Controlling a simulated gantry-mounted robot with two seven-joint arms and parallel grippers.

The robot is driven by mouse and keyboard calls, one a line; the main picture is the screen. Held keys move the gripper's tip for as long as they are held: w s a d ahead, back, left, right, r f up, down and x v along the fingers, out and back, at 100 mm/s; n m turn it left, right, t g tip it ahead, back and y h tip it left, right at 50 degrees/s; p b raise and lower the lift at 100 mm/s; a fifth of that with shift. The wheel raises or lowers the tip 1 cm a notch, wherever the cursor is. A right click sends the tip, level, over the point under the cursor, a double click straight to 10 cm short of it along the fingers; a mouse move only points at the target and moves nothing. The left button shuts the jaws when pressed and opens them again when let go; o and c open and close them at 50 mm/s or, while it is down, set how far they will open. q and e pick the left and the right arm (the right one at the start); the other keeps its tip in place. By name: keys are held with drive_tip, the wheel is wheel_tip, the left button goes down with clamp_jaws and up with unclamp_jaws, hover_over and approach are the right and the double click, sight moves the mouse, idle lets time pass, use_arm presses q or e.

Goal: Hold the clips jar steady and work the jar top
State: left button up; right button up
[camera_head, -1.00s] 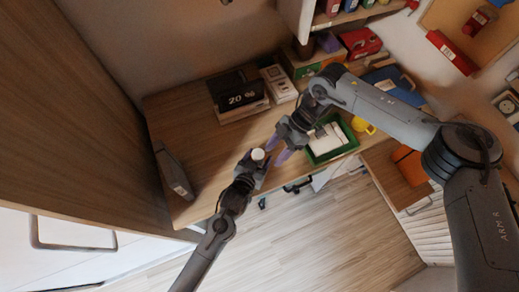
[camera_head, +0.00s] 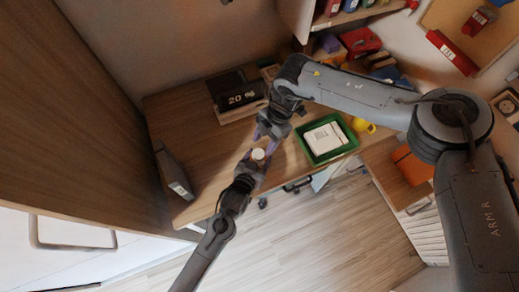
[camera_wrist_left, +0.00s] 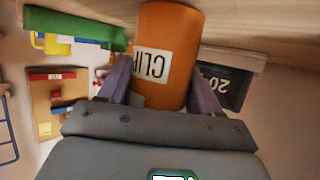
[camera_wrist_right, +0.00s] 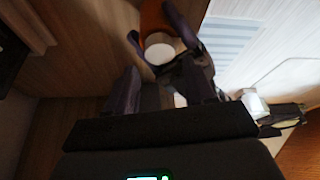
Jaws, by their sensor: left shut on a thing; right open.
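The clips jar (camera_wrist_left: 163,62) is an orange cylinder with a white label reading "CLIP", held between the fingers of my left gripper (camera_wrist_left: 160,88) in the left wrist view. Its white round top (camera_head: 258,154) shows in the head view, near the desk's front edge. My left gripper (camera_head: 254,162) is shut on the jar's sides. My right gripper (camera_head: 264,138) is open, just above and beyond the jar in the head view. In the right wrist view the white top (camera_wrist_right: 160,53) lies ahead of the open right fingers, apart from them and not between them.
A green tray (camera_head: 352,144) with a white box (camera_head: 324,138) stands right of the grippers on the wooden desk (camera_head: 200,150). A black flip clock (camera_head: 238,93) is at the back. A grey upright object (camera_head: 174,174) stands at the desk's left side.

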sight(258, 154)
drive_tip(key=shift+x, duration=2.5)
drive_tip(key=c, duration=0.8)
